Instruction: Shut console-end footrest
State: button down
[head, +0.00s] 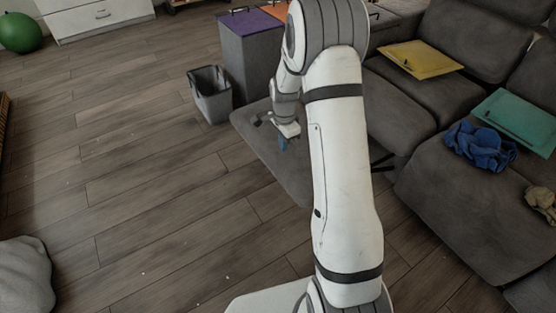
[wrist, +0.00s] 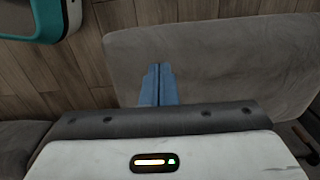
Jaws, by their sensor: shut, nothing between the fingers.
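The console-end footrest (head: 262,153) is a flat grey padded panel, extended out from the sofa (head: 425,95) beside the grey console (head: 247,55). My arm hides part of it and where it meets the seat. In the wrist view my gripper (wrist: 158,70) is shut and empty, in front of the grey footrest (wrist: 225,60). I cannot tell whether the fingertips touch it.
A grey bin (head: 210,98) stands on the floor left of the footrest and console. A yellow folder (head: 420,60), a teal folder (head: 518,120) and a blue cloth (head: 480,147) lie on the seats. A grey lump (head: 25,275) lies lower left. The wooden floor between is clear.

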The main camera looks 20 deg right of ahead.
aim_at(282, 175)
jog(key=f+b, duration=0.1)
jog(key=f, duration=0.3)
jog(key=f+b, duration=0.1)
jog(key=f, duration=0.4)
jog(key=f+b, duration=0.1)
jog(key=f, duration=0.3)
jog(key=shift+a+f+b, duration=0.2)
jog(key=shift+a+b, duration=0.05)
jog(key=shift+b, duration=0.1)
